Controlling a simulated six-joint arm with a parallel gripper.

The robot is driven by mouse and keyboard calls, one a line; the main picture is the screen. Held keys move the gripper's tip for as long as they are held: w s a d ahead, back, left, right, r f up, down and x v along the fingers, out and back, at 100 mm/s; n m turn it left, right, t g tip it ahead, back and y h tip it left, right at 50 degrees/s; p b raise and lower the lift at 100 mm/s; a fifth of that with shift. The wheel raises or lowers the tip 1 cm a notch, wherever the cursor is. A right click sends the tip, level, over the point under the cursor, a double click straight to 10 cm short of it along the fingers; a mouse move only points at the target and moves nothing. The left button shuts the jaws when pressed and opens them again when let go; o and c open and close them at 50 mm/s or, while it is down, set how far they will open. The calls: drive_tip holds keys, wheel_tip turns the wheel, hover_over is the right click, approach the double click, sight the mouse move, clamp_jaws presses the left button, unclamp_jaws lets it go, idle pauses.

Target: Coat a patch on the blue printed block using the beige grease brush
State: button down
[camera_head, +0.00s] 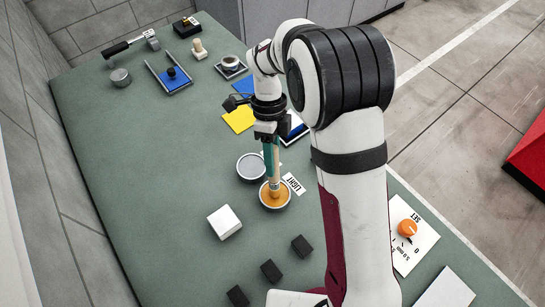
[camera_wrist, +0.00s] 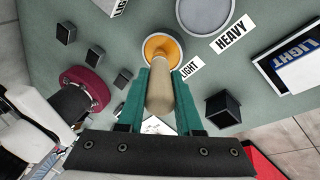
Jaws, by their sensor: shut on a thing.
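My gripper (camera_head: 270,143) is shut on the beige handle of the grease brush (camera_head: 275,170) and holds it upright. In the wrist view the handle (camera_wrist: 160,92) sits between the teal fingers of my gripper (camera_wrist: 161,80). The brush's lower end is at the orange grease in a round tin (camera_head: 274,195), which also shows in the wrist view (camera_wrist: 162,46). The bristles are hidden. A blue, white and black item (camera_wrist: 290,65) with LIGHT lettering lies at the right of the wrist view. I cannot tell whether it is the blue printed block.
A grey-filled tin (camera_head: 251,167) stands behind the orange one, near a HEAVY label (camera_wrist: 231,34). A white block (camera_head: 224,222) and several dark blocks (camera_head: 270,270) stand in front. A yellow sheet (camera_head: 238,119) lies behind. The table's left middle is clear.

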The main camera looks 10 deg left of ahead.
drive_tip(key=shift+r, duration=3.45)
drive_tip(key=w+d+r+n+t+h, duration=0.1)
drive_tip(key=d+r+n+t, duration=0.2)
drive_tip(key=d+r+n, duration=0.55)
drive_tip(key=w+d+r+n+t+h, duration=0.1)
drive_tip(key=d+r+n+t+h, duration=0.15)
drive_tip(key=d+n, duration=0.6)
drive_tip(key=w+a+f+n+t+y, duration=0.1)
drive_tip(key=w+a+f+y, duration=0.15)
drive_tip(key=w+a, duration=0.45)
drive_tip(key=w+a+f+n+t+y, duration=0.1)
drive_tip(key=w+a+f+n+y, duration=0.2)
drive_tip(key=w, duration=0.6)
drive_tip(key=shift+m, duration=0.7)
drive_tip(key=f, duration=0.1)
drive_tip(key=a+f, duration=0.1)
drive_tip(key=f, duration=0.1)
drive_tip(key=shift+w+a+f, duration=0.3)
drive_tip(key=shift+f, duration=0.1)
